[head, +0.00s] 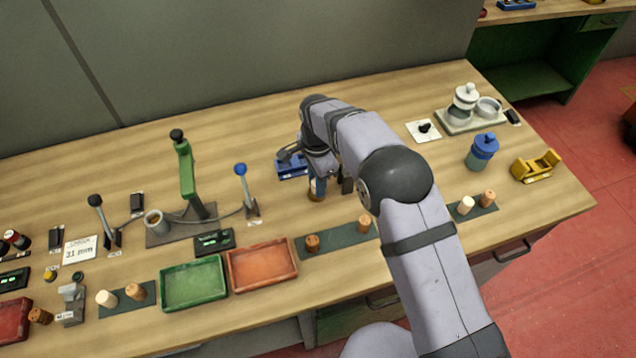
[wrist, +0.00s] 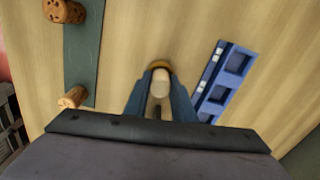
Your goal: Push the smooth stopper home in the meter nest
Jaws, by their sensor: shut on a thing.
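My gripper (head: 317,186) points down over the table, right of and in front of the blue block. In the wrist view its blue fingers (wrist: 160,95) are shut on a pale, smooth stopper (wrist: 160,82). A round yellow-brown piece (wrist: 158,66) shows just beyond the stopper's end; a brown piece (head: 315,194) also shows low between the fingers in the head view. I cannot tell whether the stopper touches or sits in it. The blue block (head: 291,165) with square pockets also shows in the wrist view (wrist: 225,82). I cannot identify the meter nest for certain.
A dark green strip (head: 340,241) with two brown corks lies in front of my gripper. Green (head: 193,284) and orange (head: 262,265) trays lie to the left. A green-lever press (head: 187,175) and a blue-knobbed lever (head: 244,187) stand left.

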